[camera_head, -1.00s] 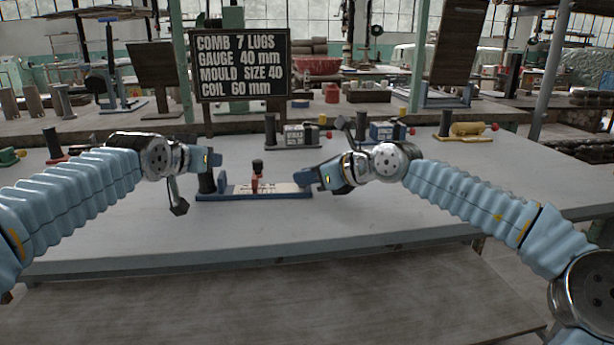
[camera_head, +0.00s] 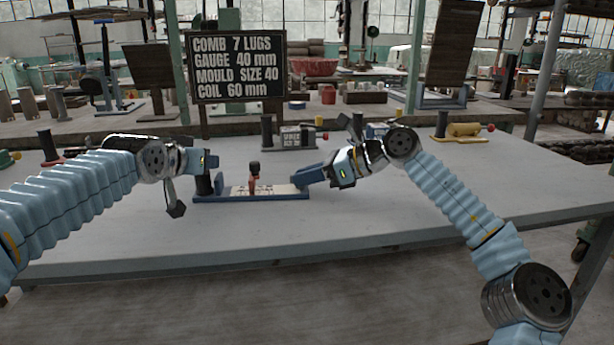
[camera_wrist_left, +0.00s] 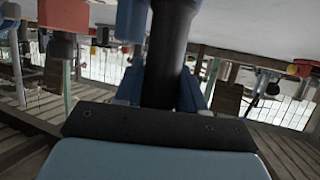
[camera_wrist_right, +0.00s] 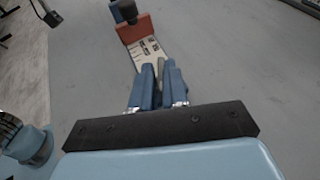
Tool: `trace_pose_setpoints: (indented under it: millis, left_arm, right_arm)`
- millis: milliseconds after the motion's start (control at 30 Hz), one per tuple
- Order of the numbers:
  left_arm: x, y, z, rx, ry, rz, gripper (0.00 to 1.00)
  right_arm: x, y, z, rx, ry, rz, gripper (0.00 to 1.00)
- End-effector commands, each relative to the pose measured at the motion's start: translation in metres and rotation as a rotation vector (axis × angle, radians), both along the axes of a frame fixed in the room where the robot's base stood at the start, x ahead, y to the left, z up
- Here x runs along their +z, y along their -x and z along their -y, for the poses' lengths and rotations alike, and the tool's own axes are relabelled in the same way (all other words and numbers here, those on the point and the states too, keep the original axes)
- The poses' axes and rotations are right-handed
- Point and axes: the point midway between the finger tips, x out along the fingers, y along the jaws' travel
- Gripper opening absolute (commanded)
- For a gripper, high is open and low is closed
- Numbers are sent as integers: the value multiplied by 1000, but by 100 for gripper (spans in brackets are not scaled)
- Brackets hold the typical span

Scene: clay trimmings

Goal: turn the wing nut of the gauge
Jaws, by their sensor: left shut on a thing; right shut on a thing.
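The gauge has a blue base (camera_head: 250,197), a pale scale plate with markings (camera_wrist_right: 150,50), and a red slider (camera_head: 254,182) topped by a black knob (camera_head: 254,167). A black upright post (camera_head: 203,185) stands at its left end. My left gripper (camera_head: 208,178) is shut on this post, a dark cylinder between its fingers in the left wrist view (camera_wrist_left: 168,50). My right gripper (camera_head: 303,177) is at the gauge's right end. In the right wrist view its fingers close on a small grey piece (camera_wrist_right: 160,70), apparently the wing nut, mostly hidden by the fingers.
A sign (camera_head: 238,66) reads gauge 40 mm. Behind the gauge on the grey table (camera_head: 350,225) stand a grey block device (camera_head: 295,138) and a yellow cylinder device (camera_head: 463,131). The table front is clear.

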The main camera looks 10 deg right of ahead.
Motion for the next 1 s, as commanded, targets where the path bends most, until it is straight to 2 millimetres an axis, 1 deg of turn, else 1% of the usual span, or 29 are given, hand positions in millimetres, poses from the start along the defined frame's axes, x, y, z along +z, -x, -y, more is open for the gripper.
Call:
trace_pose_setpoints:
  millis: [33, 200, 233, 333, 367, 633, 733, 867, 1000]
  left_arm:
    - [-5, 0, 1, -1, -4, -9, 0]
    - [-5, 0, 1, -1, -4, -10, 0]
    - [-5, 0, 1, -1, -4, -10, 0]
    - [-5, 0, 1, 0, -4, -10, 0]
    - [-5, 0, 1, 0, -4, -10, 0]
    - [-5, 0, 0, 0, -4, -10, 0]
    - [-5, 0, 0, 0, -4, -10, 0]
    - [-5, 0, 0, 0, -5, -11, 0]
    - [-5, 0, 0, 0, -5, -11, 0]
  right_arm:
    - [0, 0, 0, 0, -1, 0, 0]
    - [0, 0, 0, 0, 0, -1, 0]
    - [0, 0, 0, 0, 0, -1, 18]
    - [0, 0, 0, -1, 0, 0, 34]
    - [0, 0, 0, -1, 0, 0, 35]
    - [0, 0, 1, -1, 0, 0, 35]
    - [3, 3, 7, -3, -1, 1, 35]
    - [11, 12, 27, -5, -1, 0, 35]
    - [25, 25, 55, -6, -1, 1, 35]
